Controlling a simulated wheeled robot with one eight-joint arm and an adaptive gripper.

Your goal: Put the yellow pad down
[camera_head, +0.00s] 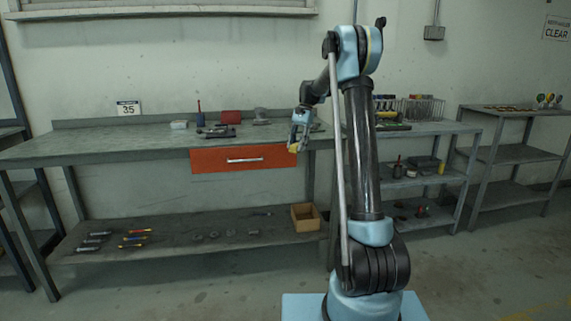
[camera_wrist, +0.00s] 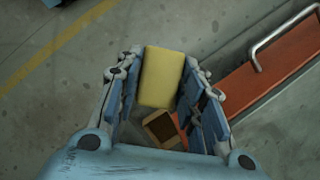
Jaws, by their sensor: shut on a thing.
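The yellow pad (camera_wrist: 161,77) is held between the two fingers of my gripper (camera_wrist: 160,85) in the wrist view. It is a plain block with its broad face toward the camera. In the head view my gripper (camera_head: 297,141) hangs in front of the workbench, just right of the orange drawer. The pad (camera_head: 293,148) shows there as a small yellow patch at the fingertips. It is in the air, apart from the bench and the floor.
The workbench (camera_head: 100,145) has tools toward its back and bare room at left. Its orange drawer (camera_head: 240,158) is shut. An open cardboard box (camera_head: 305,217) stands on the lower shelf (camera_head: 190,238) and shows below the pad in the wrist view (camera_wrist: 162,129). Shelving units stand at right.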

